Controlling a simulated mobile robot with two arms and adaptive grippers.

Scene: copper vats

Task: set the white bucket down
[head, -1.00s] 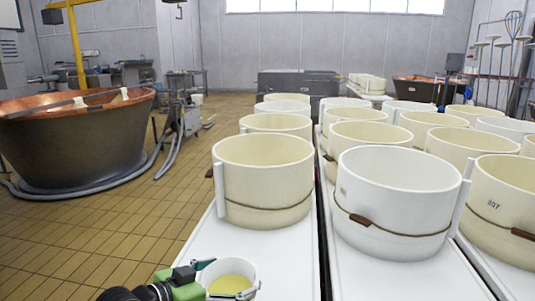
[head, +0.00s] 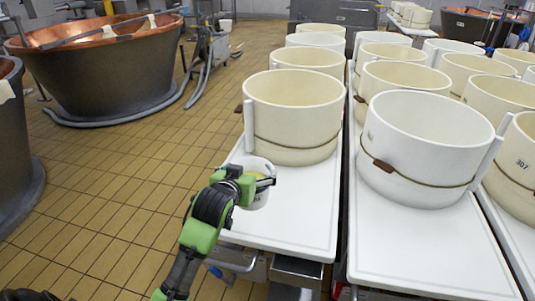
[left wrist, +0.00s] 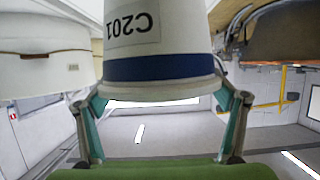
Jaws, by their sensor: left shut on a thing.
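The white bucket (head: 259,200) is in the head view, over the left edge of the near white table (head: 300,215), in front of the nearest cream mould. A little pale yellow shows inside it. My left gripper (head: 257,181) is shut on it, with the arm coming up from below. In the left wrist view, the bucket (left wrist: 158,30) fills the top middle, with a blue band and an upside-down "C201" label. The gripper fingers (left wrist: 160,112) lie on either side of its rim. I cannot tell whether its base touches the table. My right gripper is out of view.
A large cream mould (head: 293,115) stands just behind the bucket. A white mould (head: 425,150) stands on the neighbouring table to the right. The near table's front part is bare. A copper vat (head: 100,65) stands on the tiled floor at left.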

